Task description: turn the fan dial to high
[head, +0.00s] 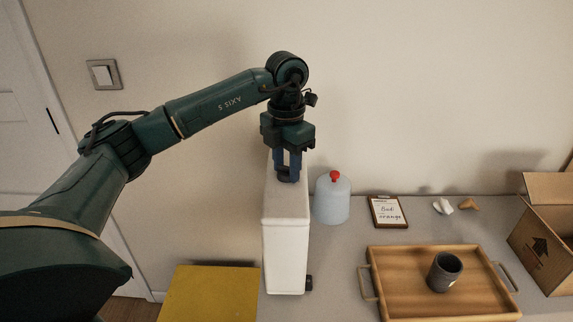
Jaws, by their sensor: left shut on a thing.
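A tall, narrow white box-like unit (286,250), which I take to be the fan, stands in the middle of the head view at the left end of the grey table. My left gripper (288,177) points straight down at the far part of its top. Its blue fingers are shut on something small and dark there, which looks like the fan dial. The fingertips hide most of the dial, so its setting cannot be read. My right gripper is not in view.
Right of the unit are a pale blue jug (332,200) with a red knob, a framed sign (388,212), a wooden tray (395,313) with a dark cup (444,272), and a cardboard box (545,235). A yellow surface (210,294) lies at left.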

